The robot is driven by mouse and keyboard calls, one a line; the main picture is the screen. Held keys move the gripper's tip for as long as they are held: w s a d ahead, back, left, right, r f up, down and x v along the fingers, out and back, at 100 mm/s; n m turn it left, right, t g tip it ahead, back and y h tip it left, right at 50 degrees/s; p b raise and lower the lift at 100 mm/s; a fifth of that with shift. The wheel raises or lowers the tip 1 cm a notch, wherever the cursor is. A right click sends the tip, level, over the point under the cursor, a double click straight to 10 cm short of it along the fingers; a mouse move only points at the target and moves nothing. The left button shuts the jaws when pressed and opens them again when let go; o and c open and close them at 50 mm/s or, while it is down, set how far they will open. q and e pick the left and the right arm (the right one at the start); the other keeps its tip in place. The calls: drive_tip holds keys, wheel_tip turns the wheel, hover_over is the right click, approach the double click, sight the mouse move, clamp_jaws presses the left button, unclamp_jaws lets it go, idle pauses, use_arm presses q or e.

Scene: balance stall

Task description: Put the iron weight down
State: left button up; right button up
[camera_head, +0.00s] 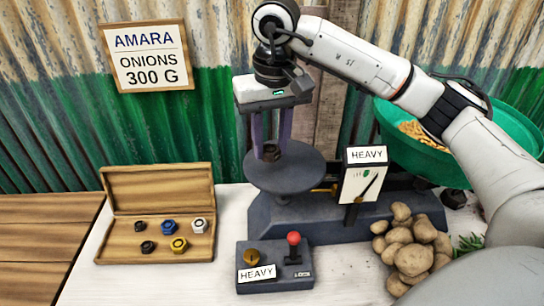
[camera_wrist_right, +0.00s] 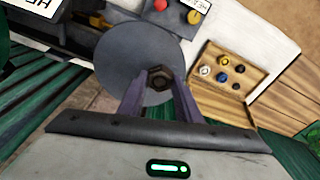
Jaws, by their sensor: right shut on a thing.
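The iron weight (camera_head: 271,153), a small dark nut-like piece, is between the fingertips of my right gripper (camera_head: 271,148). In the right wrist view the weight (camera_wrist_right: 157,80) shows as a dark hexagonal ring between the two purple-grey fingers (camera_wrist_right: 158,88). My right gripper is shut on it and points down over the round grey pan (camera_head: 285,172) of the balance. The pan (camera_wrist_right: 130,75) lies beneath the weight in the wrist view too. I cannot tell whether the weight touches the pan. My left gripper is not in view.
An open wooden box (camera_head: 158,190) with several weights stands at left. A control box (camera_head: 273,275) with a red knob and a HEAVY label is in front. Potatoes (camera_head: 412,240) lie right of the balance dial (camera_head: 362,183). A green basin (camera_head: 505,115) stands behind my arm.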

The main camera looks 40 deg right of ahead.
sight(271, 150)
drive_tip(key=shift+f, duration=1.85)
drive_tip(key=shift+f, duration=0.2)
drive_tip(key=o, duration=1.2)
drive_tip(key=shift+r, duration=0.1)
drive_tip(key=r, duration=0.4)
drive_tip(key=s+r, duration=0.1)
drive_tip(key=r, duration=0.7)
drive_tip(key=shift+s+a+r+p, duration=0.1)
drive_tip(key=shift+s+a+p, duration=0.15)
drive_tip(key=shift+p, duration=0.1)
drive_tip(key=shift+a, duration=0.1)
